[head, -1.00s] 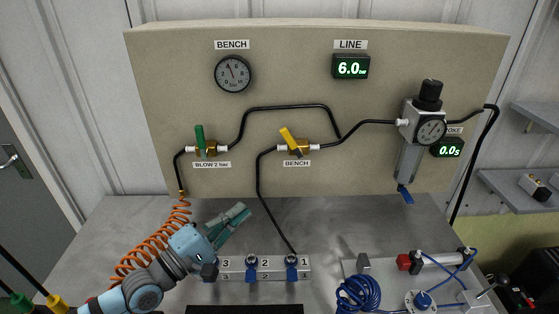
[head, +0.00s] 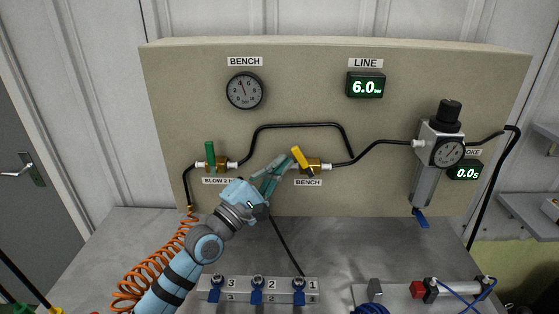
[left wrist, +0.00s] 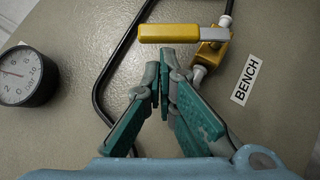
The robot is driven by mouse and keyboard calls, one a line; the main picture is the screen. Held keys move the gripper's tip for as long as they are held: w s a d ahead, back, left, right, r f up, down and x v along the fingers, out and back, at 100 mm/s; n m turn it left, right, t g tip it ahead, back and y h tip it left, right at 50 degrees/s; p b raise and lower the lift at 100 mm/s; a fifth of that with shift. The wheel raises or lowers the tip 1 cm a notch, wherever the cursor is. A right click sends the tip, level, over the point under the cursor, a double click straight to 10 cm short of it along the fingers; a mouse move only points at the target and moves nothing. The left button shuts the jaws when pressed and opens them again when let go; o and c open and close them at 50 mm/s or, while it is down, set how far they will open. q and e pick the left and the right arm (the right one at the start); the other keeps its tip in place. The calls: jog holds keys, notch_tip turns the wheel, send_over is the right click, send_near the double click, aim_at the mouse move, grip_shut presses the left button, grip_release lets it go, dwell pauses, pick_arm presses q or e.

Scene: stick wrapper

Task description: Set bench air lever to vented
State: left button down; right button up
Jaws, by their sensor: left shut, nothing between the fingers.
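The yellow bench air lever (head: 300,157) sits on a brass valve (head: 313,165) on the beige panel, above the lower BENCH label (head: 307,183). The lever tilts up to the left. In the left wrist view the lever (left wrist: 168,33) lies across the picture, with its valve (left wrist: 213,50) at its right end. My left gripper (head: 284,162) is shut and empty, its fingertips just left of the lever in the head view. In the left wrist view the fingertips (left wrist: 166,62) are just below the lever; I cannot tell whether they touch it. My right gripper is not in view.
A green lever (head: 209,153) stands upright on the blow valve to the left. The bench gauge (head: 244,90) and the line display (head: 366,85), reading 6.0, are above. Black hoses (head: 300,125) run along the panel. An orange coiled hose (head: 150,270) lies beside my left arm.

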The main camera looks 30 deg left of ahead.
pick_arm(q)
jog(key=shift+d, duration=0.15)
jog(key=shift+r+m+g+p, duration=0.3)
jog(key=shift+r+m+p, duration=0.1)
jog(key=shift+p, duration=0.3)
